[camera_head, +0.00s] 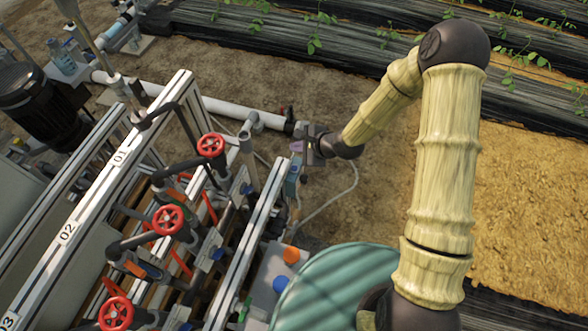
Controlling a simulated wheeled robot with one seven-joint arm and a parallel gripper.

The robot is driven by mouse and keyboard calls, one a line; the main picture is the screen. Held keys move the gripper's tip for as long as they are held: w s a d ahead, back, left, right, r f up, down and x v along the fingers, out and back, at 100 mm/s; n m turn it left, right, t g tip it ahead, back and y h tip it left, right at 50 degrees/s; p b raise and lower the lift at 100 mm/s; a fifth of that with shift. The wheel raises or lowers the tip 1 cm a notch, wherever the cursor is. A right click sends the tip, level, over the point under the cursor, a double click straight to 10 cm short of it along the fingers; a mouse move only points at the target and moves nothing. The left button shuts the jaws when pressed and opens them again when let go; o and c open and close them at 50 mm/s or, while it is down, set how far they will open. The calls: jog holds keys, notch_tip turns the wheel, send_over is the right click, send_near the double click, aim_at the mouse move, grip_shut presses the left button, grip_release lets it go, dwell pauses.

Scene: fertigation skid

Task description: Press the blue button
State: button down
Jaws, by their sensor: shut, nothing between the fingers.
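A round blue button (280,284) sits on a pale grey box (268,268) low in the middle of the view, beside a metal frame post. A round orange button (291,254) sits just above it on the same box. My gripper (298,147) is at the upper middle, well above the blue button in the picture and apart from it. Its fingers look shut and empty, though they are small and partly dark here. My arm comes in from the lower right and bends over at the top. The blue button is in plain sight.
Red handwheels (167,219) and dark pipes fill the metal rack at the left. A green ribbed lid or tank (335,290) lies right of the buttons, partly behind my arm. A white pipe (225,108) runs behind the gripper. Bare soil (345,205) is open between.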

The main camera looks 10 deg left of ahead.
jog(key=b, duration=0.7)
send_over(297, 171)
notch_tip(297, 171, down, 6)
jog(key=shift+w+f, duration=0.15)
jog(key=shift+f, duration=1.2)
jog(key=shift+f, duration=0.15)
dwell(0.8)
jog(key=shift+f, duration=0.25)
jog(key=shift+f+b, duration=0.3)
jog(key=shift+f, duration=0.1)
dwell(0.7)
jog(key=shift+d+r+p, duration=0.1)
jog(key=shift+r+p, duration=0.75)
jog(key=shift+p, duration=0.05)
